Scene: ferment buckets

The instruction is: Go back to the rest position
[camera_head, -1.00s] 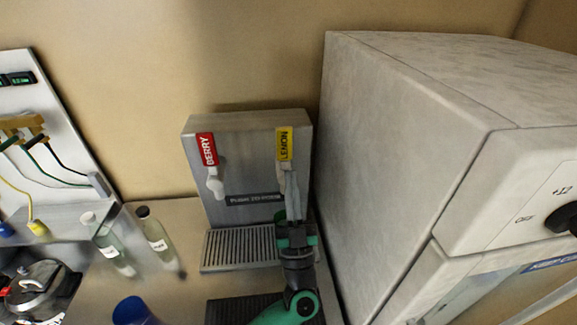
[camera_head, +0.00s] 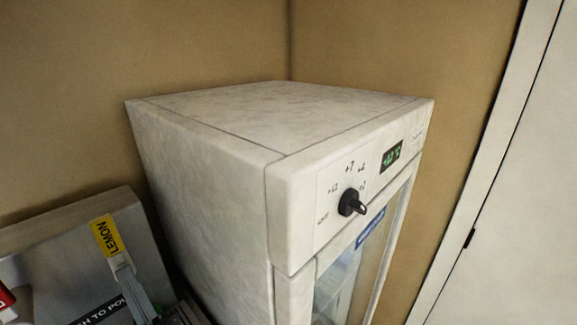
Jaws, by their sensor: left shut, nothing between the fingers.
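My left gripper (camera_head: 135,287) shows at the lower left, cut off by the bottom edge. Its grey fingers are shut and empty, and point up at the lemon tap. Their tips lie in front of the tap, below the yellow LEMON label (camera_head: 107,236); I cannot tell whether they touch it. The grey dispenser (camera_head: 50,245) is partly in view at the lower left. My right gripper is not in view.
A tall pale cabinet (camera_head: 205,185) fills the middle, close to the right of the dispenser. Its front has a black dial (camera_head: 351,203), a green display (camera_head: 391,154) and a glass door (camera_head: 338,285). A white panel (camera_head: 500,220) stands at the right.

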